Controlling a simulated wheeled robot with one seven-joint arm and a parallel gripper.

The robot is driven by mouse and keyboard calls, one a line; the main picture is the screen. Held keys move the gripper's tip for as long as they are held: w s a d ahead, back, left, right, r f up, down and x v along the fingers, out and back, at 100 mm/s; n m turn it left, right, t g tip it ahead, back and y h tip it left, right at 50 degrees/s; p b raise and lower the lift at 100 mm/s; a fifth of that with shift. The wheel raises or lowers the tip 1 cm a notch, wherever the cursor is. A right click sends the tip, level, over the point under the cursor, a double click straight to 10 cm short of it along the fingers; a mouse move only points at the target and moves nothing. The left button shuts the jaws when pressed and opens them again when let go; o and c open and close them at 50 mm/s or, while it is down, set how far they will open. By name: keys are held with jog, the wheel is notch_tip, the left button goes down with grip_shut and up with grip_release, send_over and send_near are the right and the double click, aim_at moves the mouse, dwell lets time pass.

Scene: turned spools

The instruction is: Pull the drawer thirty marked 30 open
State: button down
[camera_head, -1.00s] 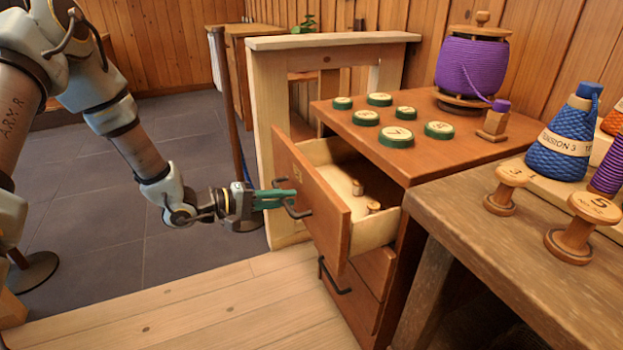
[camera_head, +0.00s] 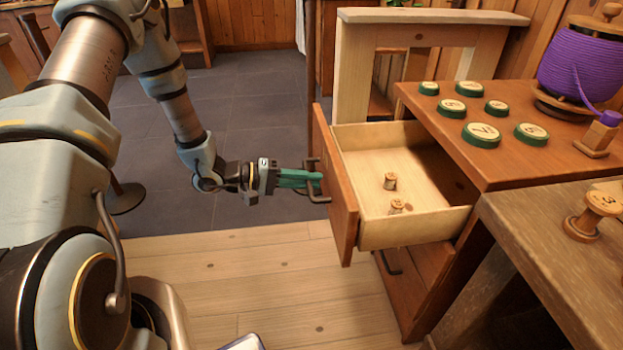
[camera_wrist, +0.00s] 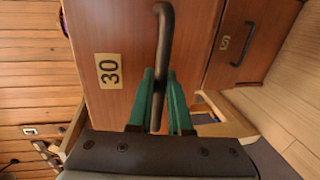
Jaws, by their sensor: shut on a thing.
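My gripper also shows in the head view (camera_head: 318,181), to the left of the drawer front, shut on that handle.
A lower drawer with its own dark handle (camera_head: 388,264) sits beneath. Green numbered discs (camera_head: 481,134) and a purple spool (camera_head: 580,66) stand on the cabinet top (camera_head: 540,165). A rough workbench (camera_head: 540,230) is at right. The plank floor (camera_head: 250,270) left of the drawer is clear.

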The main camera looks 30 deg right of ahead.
jog(key=shift+w, duration=0.1)
jog(key=c, duration=0.8)
grip_release()
jog(key=shift+c, duration=0.2)
jog(key=v, duration=1)
jog(key=shift+a, duration=0.4)
jog(key=shift+w, duration=0.15)
